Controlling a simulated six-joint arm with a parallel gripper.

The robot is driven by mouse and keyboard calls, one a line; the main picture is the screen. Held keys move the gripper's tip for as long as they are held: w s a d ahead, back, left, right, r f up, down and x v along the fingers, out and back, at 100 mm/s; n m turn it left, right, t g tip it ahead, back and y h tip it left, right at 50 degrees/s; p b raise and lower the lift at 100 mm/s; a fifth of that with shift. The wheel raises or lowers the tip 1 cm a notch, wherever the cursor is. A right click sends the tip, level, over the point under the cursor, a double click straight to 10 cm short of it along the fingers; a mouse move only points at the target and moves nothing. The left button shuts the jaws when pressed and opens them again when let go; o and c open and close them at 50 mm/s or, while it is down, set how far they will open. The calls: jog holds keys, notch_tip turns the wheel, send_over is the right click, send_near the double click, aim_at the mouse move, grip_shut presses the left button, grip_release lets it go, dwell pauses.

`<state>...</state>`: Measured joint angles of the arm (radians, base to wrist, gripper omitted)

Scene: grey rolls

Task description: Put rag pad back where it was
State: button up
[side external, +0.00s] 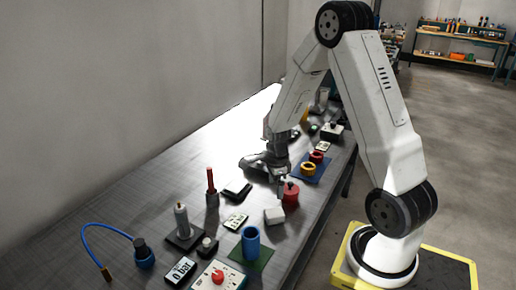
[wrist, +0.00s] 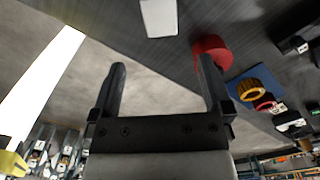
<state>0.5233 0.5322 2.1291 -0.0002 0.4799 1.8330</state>
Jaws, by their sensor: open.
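A small white block, which looks like the rag pad (side external: 274,215), sits on the grey bench just in front of the red round pot. It also shows at the top of the wrist view (wrist: 158,17), beyond the fingertips. My gripper (side external: 262,178) is above the bench, a little behind the white block and apart from it. In the wrist view my gripper (wrist: 162,67) has its two fingers spread with nothing between them. The right finger overlaps the red pot (wrist: 213,46) in that view; I cannot tell whether they touch.
The red pot (side external: 291,195) stands close to my gripper. A blue mat (side external: 310,171) with yellow and red rings lies behind it.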

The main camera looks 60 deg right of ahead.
jog(key=shift+r, duration=0.3)
dwell(0.5)
jog(key=s+a+r+n+t, duration=0.1)
jog(key=a+r+n, duration=0.3)
jog(key=a+n, duration=0.5)
jog(key=s+a+r+n+t, duration=0.1)
jog(key=s+a+r+n, duration=0.2)
jog(key=a+n, duration=0.6)
jog(key=n, duration=0.9)
jog(key=shift+a+r+t, duration=0.25)
jog(key=shift+r+t, duration=0.05)
jog(key=shift+r, duration=0.05)
